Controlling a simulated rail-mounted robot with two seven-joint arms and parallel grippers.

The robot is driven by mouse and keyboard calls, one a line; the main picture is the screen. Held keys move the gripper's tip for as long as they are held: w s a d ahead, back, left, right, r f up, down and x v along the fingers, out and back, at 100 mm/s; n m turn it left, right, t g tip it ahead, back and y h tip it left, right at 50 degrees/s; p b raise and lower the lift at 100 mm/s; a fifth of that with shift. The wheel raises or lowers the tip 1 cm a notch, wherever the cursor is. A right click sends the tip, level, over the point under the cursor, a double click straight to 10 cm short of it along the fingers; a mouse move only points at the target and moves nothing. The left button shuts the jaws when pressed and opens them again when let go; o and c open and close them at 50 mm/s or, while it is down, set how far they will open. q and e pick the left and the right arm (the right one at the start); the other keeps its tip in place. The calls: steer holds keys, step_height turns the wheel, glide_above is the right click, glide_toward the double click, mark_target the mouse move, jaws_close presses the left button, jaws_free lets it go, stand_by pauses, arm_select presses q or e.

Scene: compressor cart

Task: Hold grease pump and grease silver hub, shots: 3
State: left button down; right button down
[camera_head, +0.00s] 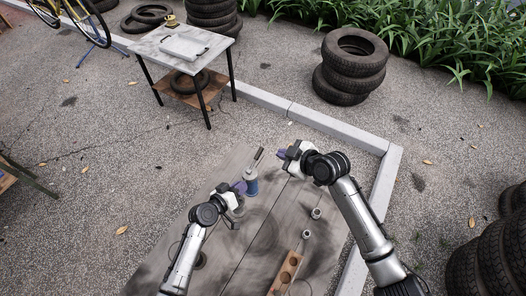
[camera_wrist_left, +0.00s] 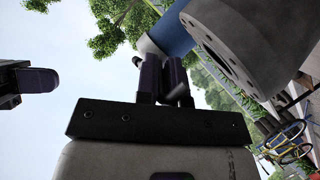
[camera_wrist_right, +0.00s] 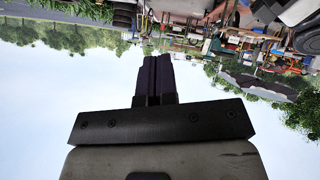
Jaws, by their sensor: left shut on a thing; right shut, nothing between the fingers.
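The grease pump (camera_head: 251,187), with a blue body and a grey top with a dark lever, is upright over the near wooden tabletop. My left gripper (camera_head: 241,187) is shut on it from the left; its blue body also shows at the fingertips in the left wrist view (camera_wrist_left: 174,36). Whether it touches the tabletop is unclear. My right gripper (camera_head: 282,154) is shut and empty, right of the pump's lever and apart from it; its closed fingers show in the right wrist view (camera_wrist_right: 153,76). A small silver hub-like part (camera_head: 316,213) stands right of the pump, with a similar part (camera_head: 306,234) nearer.
A wooden block with round holes (camera_head: 285,271) lies at the tabletop's near right. A marble-topped table (camera_head: 157,51) with a white tray (camera_head: 185,46) stands behind. Tyre stacks (camera_head: 351,68) stand farther off.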

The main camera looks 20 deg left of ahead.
glide_above(257, 157)
steer(key=d, duration=0.2)
step_height(257, 157, down, 5)
steer(key=f, duration=0.2)
steer(key=w+f, duration=0.1)
steer(key=f, duration=0.1)
stand_by(0.4)
steer(key=shift+w+f, duration=0.35)
steer(key=shift+f, duration=0.2)
steer(key=shift+w+f, duration=0.3)
steer(key=shift+f, duration=0.3)
